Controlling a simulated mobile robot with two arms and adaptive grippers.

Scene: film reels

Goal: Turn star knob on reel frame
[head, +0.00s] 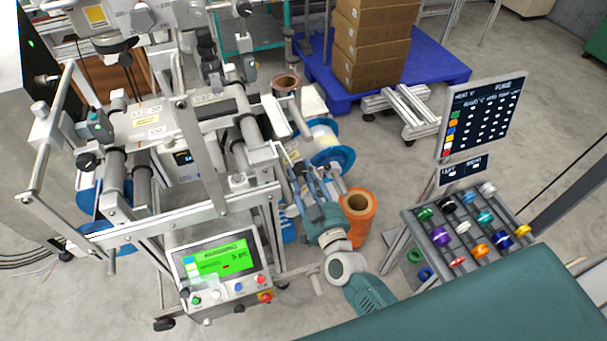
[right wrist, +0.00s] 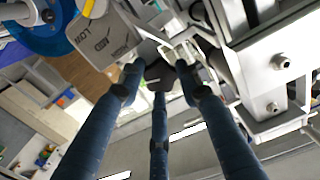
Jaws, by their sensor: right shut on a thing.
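The metal reel frame (head: 180,215) stands at the left of the head view. My right gripper (head: 297,170) reaches up to the right side of the frame, beside a grey bracket. In the right wrist view three blue fingers of my right gripper (right wrist: 158,70) close around a dark star knob (right wrist: 160,76). The knob is partly covered by the fingertips; in the head view I cannot make it out. A labelled grey plate (right wrist: 103,40) is close to the left finger, and a metal bracket (right wrist: 265,65) is close on the right. My left gripper is not in view.
A control panel with a green screen (head: 222,260) sits low on the frame. An orange reel (head: 357,215) and a blue reel (head: 335,155) stand near my right arm. A rack of coloured spools (head: 470,228) and a dark chart board (head: 483,113) are at right.

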